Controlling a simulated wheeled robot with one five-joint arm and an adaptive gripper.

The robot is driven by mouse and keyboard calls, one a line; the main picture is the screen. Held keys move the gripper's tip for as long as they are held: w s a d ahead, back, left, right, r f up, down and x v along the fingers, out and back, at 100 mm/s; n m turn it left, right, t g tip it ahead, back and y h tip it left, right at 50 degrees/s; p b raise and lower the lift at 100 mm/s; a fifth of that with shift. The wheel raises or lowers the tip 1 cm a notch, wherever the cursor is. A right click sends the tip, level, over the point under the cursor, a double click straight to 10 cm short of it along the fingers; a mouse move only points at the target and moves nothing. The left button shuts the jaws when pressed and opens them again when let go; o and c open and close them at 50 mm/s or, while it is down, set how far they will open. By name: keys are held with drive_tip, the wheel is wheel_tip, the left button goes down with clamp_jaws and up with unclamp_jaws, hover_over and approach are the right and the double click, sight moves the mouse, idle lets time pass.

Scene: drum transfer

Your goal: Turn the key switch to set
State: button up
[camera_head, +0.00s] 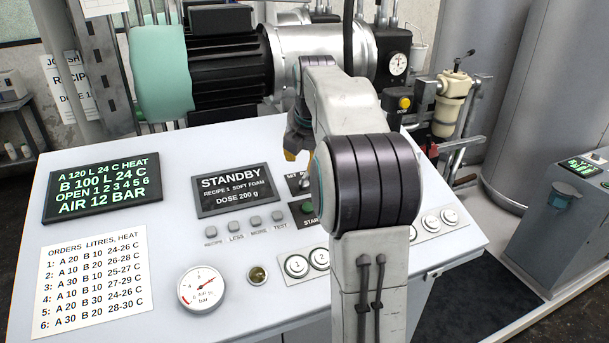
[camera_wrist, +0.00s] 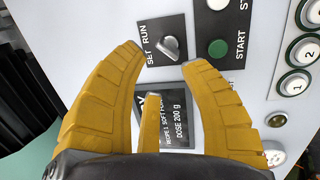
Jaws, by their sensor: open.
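The key switch (camera_wrist: 169,47) is a small grey knob on a black plate. It has the labels SET and RUN beside it, and I cannot tell for sure which one it points to. In the head view the key switch (camera_head: 304,183) shows beside my arm, which partly hides its plate. My gripper (camera_wrist: 165,60) has orange ribbed fingers spread open and empty. In the wrist view the knob lies just beyond the gap between the fingertips, and no contact shows. In the head view my gripper (camera_head: 289,156) shows only in part, over the panel's back half.
A green START button (camera_wrist: 217,48) is close to the key switch. The display (camera_head: 235,189) reads STANDBY. Small buttons, a pressure gauge (camera_head: 202,288) and numbered round buttons (camera_head: 296,266) lie on the panel. A motor (camera_head: 230,60) stands behind it.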

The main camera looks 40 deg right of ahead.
sight(304, 176)
drive_tip(key=shift+w+d+f+n+p, duration=0.2)
drive_tip(key=shift+w+f+n+p, duration=0.25)
drive_tip(key=shift+f+n, duration=0.8)
drive_tip(key=shift+w+d+f+n+p, duration=0.25)
drive_tip(key=shift+f+n+p, duration=0.35)
drive_tip(key=shift+f+n, duration=0.65)
drive_tip(key=shift+w+d+f+n+p, duration=0.1)
drive_tip(key=shift+w+f+n+p, duration=0.4)
drive_tip(key=shift+f+n, duration=0.75)
drive_tip(key=shift+r+n, duration=0.25)
drive_tip(key=shift+r, duration=0.05)
clamp_jaws()
